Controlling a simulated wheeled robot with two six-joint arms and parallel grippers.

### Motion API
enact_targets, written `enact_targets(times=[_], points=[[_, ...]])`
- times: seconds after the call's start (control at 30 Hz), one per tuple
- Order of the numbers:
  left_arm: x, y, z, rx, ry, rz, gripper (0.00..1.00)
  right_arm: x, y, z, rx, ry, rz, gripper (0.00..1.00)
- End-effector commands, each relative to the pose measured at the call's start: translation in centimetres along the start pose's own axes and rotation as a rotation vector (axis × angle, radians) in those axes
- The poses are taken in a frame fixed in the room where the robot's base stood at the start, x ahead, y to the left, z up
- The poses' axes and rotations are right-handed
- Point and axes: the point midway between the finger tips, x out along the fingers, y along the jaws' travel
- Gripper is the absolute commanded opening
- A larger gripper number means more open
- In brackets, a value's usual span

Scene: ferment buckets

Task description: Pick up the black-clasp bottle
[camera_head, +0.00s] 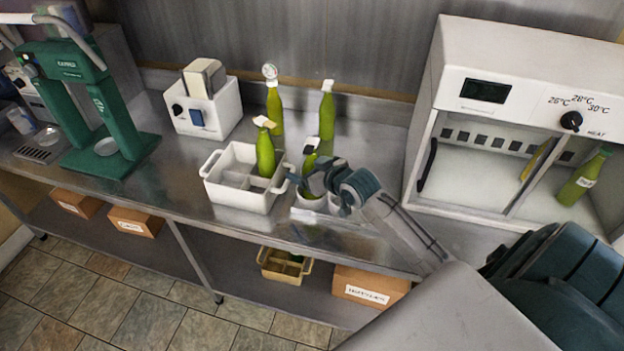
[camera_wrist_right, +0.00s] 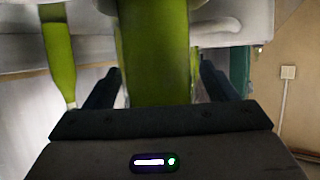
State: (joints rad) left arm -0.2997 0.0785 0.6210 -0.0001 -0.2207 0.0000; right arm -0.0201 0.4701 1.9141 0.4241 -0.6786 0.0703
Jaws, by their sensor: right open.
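Several green bottles with pale tops stand on the steel counter. The bottle (camera_head: 310,158) by my right gripper has a dark patch under its pale top, perhaps a black clasp; its lower part is hidden. My right gripper (camera_head: 318,184) is open at this bottle. In the right wrist view a green bottle (camera_wrist_right: 155,50) stands between the two open fingers (camera_wrist_right: 160,88), with gaps visible. A second bottle (camera_wrist_right: 58,50) is to the left there. One bottle (camera_head: 265,155) is in the white divided crate (camera_head: 235,196). Two more (camera_head: 274,108) (camera_head: 326,108) stand behind. My left gripper is not in view.
The white crate is close left of my right gripper. A white heating cabinet (camera_head: 520,95) stands right, with a bottle (camera_head: 582,180) inside. A green press (camera_head: 95,100) and white box (camera_head: 203,115) are left.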

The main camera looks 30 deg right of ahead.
Motion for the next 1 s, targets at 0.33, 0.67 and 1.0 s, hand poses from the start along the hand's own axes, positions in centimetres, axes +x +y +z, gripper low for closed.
enact_targets(times=[0.33,0.67,1.0], points=[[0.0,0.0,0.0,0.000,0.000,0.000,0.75,0.0,0.0,0.0,0.000,0.000,0.000,0.28],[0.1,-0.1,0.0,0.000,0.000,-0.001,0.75,-0.1,0.0,-0.2,-0.002,0.003,0.000,0.11],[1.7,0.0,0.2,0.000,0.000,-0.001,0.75,-2.1,0.0,-5.0,-0.007,0.008,0.000,0.11]])
